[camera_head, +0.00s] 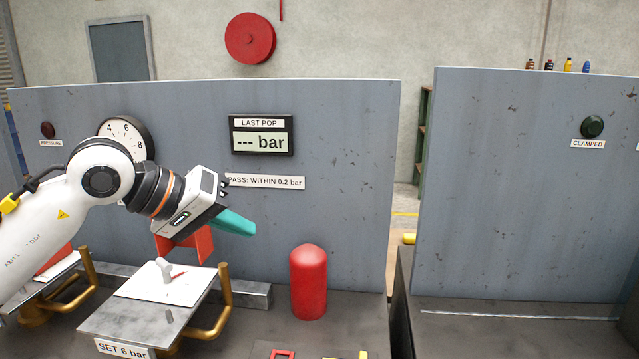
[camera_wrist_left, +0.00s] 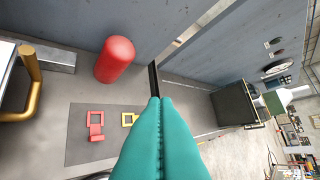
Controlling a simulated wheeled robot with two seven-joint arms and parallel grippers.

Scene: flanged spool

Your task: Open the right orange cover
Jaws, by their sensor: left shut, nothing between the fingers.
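The right orange cover (camera_head: 201,244) is an orange-red panel standing up at the back of a white plate (camera_head: 148,286). My left wrist hides its upper part. A small pale lever (camera_head: 165,270) with a red mark beside it shows on the plate. Another orange cover (camera_head: 52,262) is at the far left, mostly hidden behind my left arm. My left gripper (camera_head: 248,230) has teal fingers that are shut and empty. It is above and to the right of the right cover, apart from the plate. The fingers also fill the lower middle of the left wrist view (camera_wrist_left: 161,103). My right gripper is not seen.
A red domed cylinder (camera_head: 308,284) stands on the bench right of the plate. A brass handle (camera_head: 222,305) curves along the plate's right side. The grey back panel (camera_head: 340,180) carries a gauge and a "--- bar" display (camera_head: 261,136). A gap separates the right-hand bench.

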